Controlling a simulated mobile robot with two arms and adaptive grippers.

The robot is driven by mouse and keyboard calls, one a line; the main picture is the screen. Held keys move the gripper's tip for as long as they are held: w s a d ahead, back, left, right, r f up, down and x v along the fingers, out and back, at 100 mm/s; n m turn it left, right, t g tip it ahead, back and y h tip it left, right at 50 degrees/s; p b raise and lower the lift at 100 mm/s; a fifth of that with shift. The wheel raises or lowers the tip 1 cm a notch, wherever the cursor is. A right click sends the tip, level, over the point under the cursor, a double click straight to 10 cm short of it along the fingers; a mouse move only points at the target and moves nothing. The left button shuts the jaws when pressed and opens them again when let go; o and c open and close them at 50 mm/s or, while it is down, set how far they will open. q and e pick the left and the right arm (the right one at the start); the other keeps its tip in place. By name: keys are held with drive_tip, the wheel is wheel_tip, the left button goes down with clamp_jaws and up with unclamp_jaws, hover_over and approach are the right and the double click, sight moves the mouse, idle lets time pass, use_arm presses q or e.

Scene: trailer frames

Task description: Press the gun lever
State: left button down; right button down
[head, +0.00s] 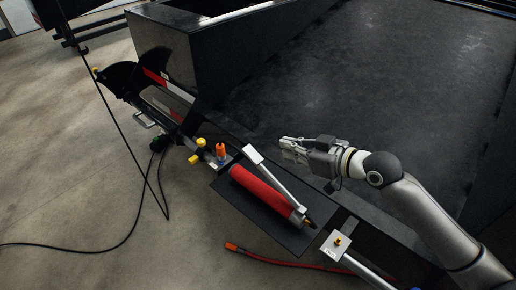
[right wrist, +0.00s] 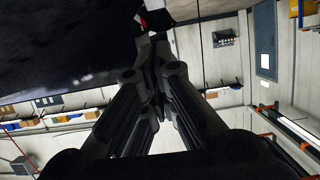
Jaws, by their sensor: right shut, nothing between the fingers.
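The gun (head: 262,191) is a red cylinder lying diagonally on a dark plate (head: 228,194) at the side of the trailer frame. Its lever (head: 275,176) is a silver bar with a pale end (head: 252,154), running along the upper right side of the red cylinder. My right gripper (head: 284,147) is shut and empty, to the right of the lever's pale end and apart from it in the picture. Its closed fingers also show in the right wrist view (right wrist: 152,48). The gun cannot be made out clearly in the right wrist view. My left gripper is not in view.
The dark trailer bed (head: 375,75) lies behind my right arm, with a raised black wall (head: 215,50) at its left. Yellow knobs (head: 197,157) and an orange-topped fitting (head: 221,152) stand left of the gun. A red hose (head: 290,263) and black cables (head: 100,245) lie below.

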sight(258, 159)
idle(0.3)
